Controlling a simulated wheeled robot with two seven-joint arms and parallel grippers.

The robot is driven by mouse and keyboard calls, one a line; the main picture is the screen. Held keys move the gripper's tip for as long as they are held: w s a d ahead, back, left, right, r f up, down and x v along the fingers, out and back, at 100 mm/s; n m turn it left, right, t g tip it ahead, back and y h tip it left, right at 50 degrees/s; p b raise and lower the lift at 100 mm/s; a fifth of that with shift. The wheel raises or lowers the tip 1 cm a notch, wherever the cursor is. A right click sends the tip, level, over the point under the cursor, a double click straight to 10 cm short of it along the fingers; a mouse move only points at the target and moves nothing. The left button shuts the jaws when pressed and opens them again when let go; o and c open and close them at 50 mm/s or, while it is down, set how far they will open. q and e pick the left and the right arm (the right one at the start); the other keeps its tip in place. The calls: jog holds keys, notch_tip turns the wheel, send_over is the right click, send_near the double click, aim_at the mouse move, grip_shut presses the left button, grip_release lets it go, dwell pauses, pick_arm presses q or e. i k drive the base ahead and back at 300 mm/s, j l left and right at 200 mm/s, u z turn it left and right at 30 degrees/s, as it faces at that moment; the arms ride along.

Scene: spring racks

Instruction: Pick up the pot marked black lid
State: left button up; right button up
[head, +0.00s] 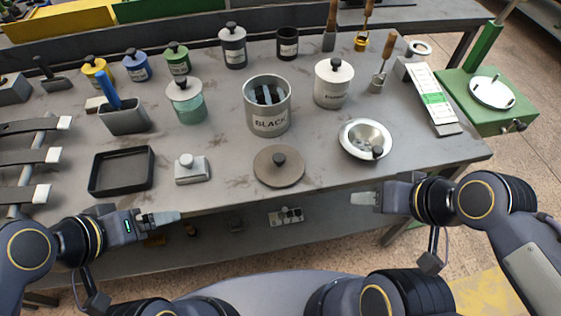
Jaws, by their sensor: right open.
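The grey pot marked BLACK (268,124) stands uncovered near the middle of the table, with dark pieces inside. A round brown-grey lid (295,172) with a black knob lies flat on the table just in front of it, near the front edge. My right gripper (354,198) is open and empty at the table's front edge, to the right of the lid and apart from it. My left gripper (178,216) is at the front edge, left of the lid and apart from it; its fingers show side-on, so their gap is hidden.
A steel bowl (345,134) is right of the lid, and a small grey knobbed block (191,176) left of it. A black tray (121,188) lies further left. A white lidded pot (331,92) and a green jar (188,108) flank the BLACK pot. A shelf lies below.

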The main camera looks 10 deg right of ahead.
aim_at(277, 166)
jog(key=l+u, duration=0.7)
jog(key=u, duration=0.15)
jog(key=k+l+u, duration=0.1)
jog(key=l+u, duration=0.35)
jog(key=j, duration=0.1)
